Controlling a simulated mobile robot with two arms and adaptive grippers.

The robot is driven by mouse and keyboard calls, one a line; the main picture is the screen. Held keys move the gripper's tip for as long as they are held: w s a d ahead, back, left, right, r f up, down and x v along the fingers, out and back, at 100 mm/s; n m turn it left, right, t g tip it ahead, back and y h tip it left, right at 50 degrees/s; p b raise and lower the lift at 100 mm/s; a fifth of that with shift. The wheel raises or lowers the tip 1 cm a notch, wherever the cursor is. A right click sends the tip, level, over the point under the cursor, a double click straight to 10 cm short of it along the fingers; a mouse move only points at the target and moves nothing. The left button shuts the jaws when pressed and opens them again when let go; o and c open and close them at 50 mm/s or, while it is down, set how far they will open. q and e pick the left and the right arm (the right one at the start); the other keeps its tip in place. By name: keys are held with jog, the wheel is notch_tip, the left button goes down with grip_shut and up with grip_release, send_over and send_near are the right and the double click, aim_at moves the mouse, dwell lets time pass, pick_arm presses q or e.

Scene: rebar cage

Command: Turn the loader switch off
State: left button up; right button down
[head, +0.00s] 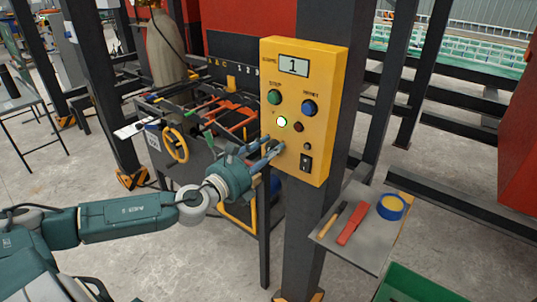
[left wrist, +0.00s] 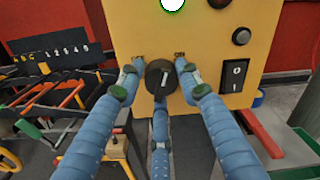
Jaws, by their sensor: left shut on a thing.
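A yellow control box (head: 318,75) is fixed to a dark steel post. In the left wrist view, a round black knob (left wrist: 154,84) with a white pointer mark sits low on the yellow panel (left wrist: 135,25). The pointer is close to upright. My left gripper (head: 272,148) reaches the box's lower left. My right gripper is not visible.
The box has a display (head: 293,65) reading 1, a green button (head: 274,97), a blue button (head: 309,107) and a lit lamp (head: 282,122). A small shelf (head: 335,255) with tools and blue tape (head: 391,207) is below right. A rack of bars (head: 215,112) stands behind my arm.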

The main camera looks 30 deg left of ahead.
pick_arm(q)
jog(key=n, duration=0.3)
jog(key=shift+a+r, duration=0.1)
jog(key=shift+r, duration=0.15)
jog(key=n, duration=0.2)
jog(key=shift+n, duration=0.4)
jog(key=n+p, duration=0.1)
jog(key=n, duration=0.3)
jog(key=shift+a+r, duration=0.1)
jog(key=shift+a, duration=0.05)
jog(key=shift+n+p, duration=0.6)
jog(key=shift+n, duration=1)
jog(key=o, duration=1.1)
jog(key=shift+o, duration=0.3)
jog(key=shift+f, duration=0.35)
